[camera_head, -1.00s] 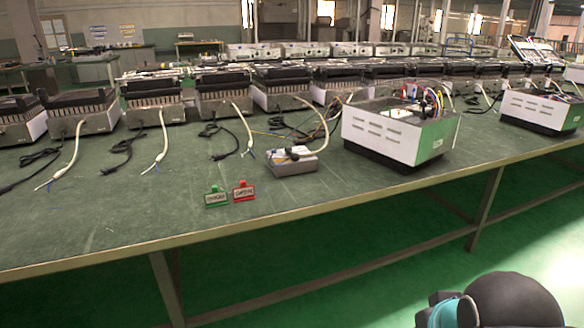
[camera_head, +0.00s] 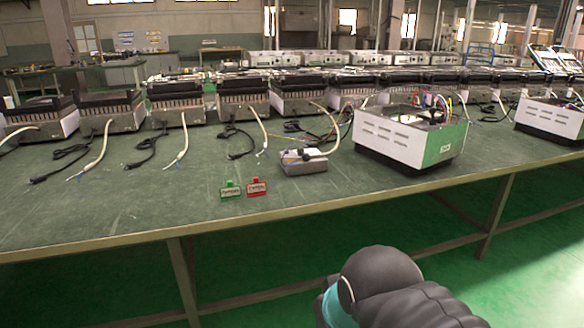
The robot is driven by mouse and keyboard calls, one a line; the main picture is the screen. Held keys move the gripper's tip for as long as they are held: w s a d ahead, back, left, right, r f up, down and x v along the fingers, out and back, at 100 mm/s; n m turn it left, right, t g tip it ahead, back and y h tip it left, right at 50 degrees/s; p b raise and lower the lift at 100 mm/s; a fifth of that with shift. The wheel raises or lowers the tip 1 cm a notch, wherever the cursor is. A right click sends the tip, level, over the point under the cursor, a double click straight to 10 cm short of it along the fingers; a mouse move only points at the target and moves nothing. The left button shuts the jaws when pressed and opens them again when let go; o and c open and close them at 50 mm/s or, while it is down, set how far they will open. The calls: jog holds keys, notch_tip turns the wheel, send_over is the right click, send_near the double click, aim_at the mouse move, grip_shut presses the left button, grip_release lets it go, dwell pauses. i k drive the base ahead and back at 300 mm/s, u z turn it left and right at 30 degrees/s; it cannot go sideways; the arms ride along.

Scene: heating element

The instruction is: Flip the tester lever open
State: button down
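A small grey box (camera_head: 305,167), which looks like the tester, sits on the green bench top near the middle of the picture. A pale cable runs up behind the box. A black and teal part of my arm shows at the bottom of the picture, in front of the bench and well apart from the box. My gripper's fingers are not in view.
A white housing (camera_head: 390,139) with coloured wires stands right of the grey box. A green tag (camera_head: 230,190) and a red tag (camera_head: 256,187) stand near the bench's front edge (camera_head: 160,236). Several heater units with loose cables line the back. The bench's front left is mostly clear.

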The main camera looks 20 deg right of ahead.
aim_at(305, 158)
jog(key=z, duration=0.05)
jog(key=i, duration=1)
jog(key=u, duration=0.05)
